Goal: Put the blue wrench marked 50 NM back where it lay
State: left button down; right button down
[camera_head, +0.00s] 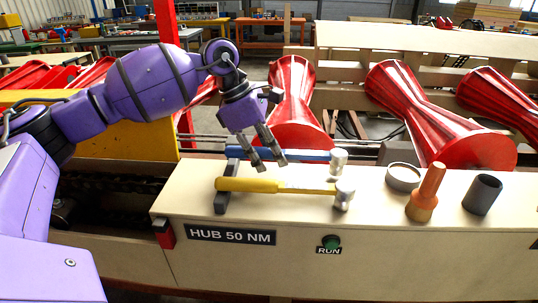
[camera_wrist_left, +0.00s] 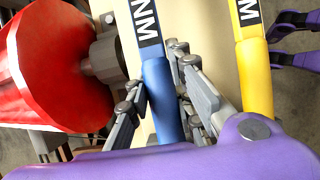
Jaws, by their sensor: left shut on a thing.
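The blue wrench (camera_head: 305,155) lies level along the back of the beige bench top, its silver head (camera_head: 338,160) to the right. Its left end is over a dark grey rest (camera_head: 221,201); I cannot tell whether it touches. My left gripper (camera_head: 269,160) is shut on its handle from above. In the left wrist view my left gripper (camera_wrist_left: 160,110) has a finger on each side of the blue handle (camera_wrist_left: 158,85); its label shows only "NM". The yellow wrench (camera_head: 280,187) lies parallel in front, on the same rest.
The bench front carries a "HUB 50 NM" plate (camera_head: 231,236) and a green RUN button (camera_head: 331,242). Right of the wrenches stand a metal ring (camera_head: 403,177), an orange peg-like piece (camera_head: 425,193) and a dark cylinder (camera_head: 482,194). Red rollers (camera_head: 294,105) lie behind.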

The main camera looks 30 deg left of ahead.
pick_arm(q)
jog(key=shift+d+f, duration=0.1)
jog(key=shift+f, duration=0.1)
jog(key=shift+s+f, duration=0.1)
jog(key=shift+f, duration=0.15)
jog(key=c, duration=1.5)
grip_release()
jog(key=shift+o, duration=0.2)
jog(key=shift+f, duration=0.1)
jog(key=shift+s+f, duration=0.1)
jog(key=shift+d, duration=0.1)
